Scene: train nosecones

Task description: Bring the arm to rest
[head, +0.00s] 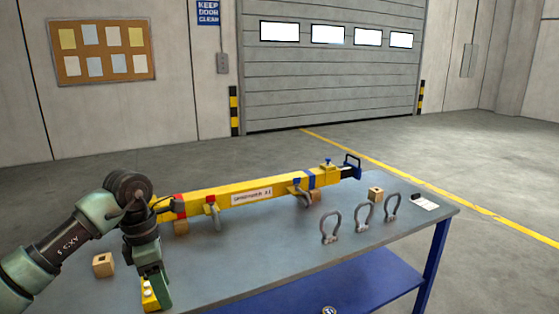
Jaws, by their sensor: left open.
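My left arm comes in from the left, and its gripper (153,291) points down over the near left part of the grey table (260,275). The gripper is open. A small yellow thing with a white top (150,294) shows at the fingertips; I cannot tell whether it touches them. A long yellow beam (235,195) with a white label lies across the table behind the gripper, resting on wooden blocks. Shackles (212,211) hang on the beam. My right gripper is not in view.
Three loose grey shackles (331,228) stand on the right part of the table. The table's front middle is clear. A closed roller door (330,80) stands behind.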

